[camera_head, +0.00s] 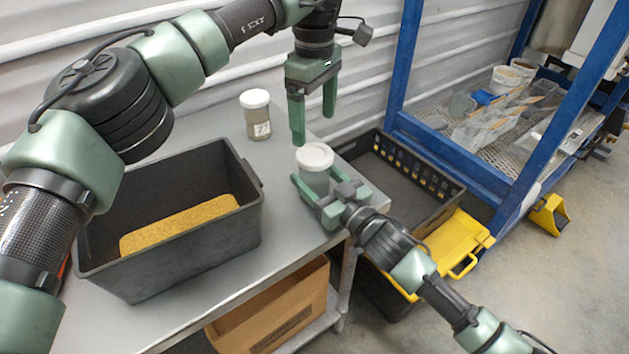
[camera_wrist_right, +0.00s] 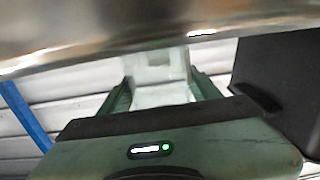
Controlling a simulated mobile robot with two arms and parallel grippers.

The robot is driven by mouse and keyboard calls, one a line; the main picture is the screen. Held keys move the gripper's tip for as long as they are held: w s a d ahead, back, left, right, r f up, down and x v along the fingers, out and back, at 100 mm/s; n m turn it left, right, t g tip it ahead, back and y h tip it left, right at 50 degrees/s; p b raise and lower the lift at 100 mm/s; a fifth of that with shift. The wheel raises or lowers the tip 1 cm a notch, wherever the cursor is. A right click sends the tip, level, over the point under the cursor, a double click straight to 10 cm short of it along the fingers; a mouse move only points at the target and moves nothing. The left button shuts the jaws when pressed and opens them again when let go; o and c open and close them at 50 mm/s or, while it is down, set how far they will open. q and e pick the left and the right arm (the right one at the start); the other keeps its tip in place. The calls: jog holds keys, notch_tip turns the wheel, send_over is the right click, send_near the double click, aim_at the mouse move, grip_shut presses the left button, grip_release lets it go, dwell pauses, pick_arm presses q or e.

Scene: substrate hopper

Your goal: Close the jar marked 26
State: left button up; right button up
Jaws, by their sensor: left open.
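A clear jar (camera_head: 316,181) with a white lid (camera_head: 315,156) on top stands at the right end of the grey table. No number shows on it, and I cannot tell how tightly the lid sits. My right gripper (camera_head: 320,192) has its fingers around this jar's body, one on each side; the jar also shows in the right wrist view (camera_wrist_right: 160,72). My left gripper (camera_head: 313,127) is open and empty, pointing down above and behind the lid. A second white-lidded jar (camera_head: 257,120) stands further back; its label is too small to read surely.
A black bin (camera_head: 190,255) with yellow granular material (camera_head: 180,222) fills the left of the table (camera_head: 280,245). A black crate (camera_head: 435,205) and yellow-handled box (camera_head: 455,245) lie beyond the right edge. A blue-framed rack (camera_head: 455,160) stands right. A cardboard box (camera_head: 270,310) is below.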

aim_at(314, 153)
grip_shut()
pick_arm(q)
jog(key=n, duration=2.2)
jog(key=shift+n, duration=0.3)
jog(key=shift+f, duration=4.05)
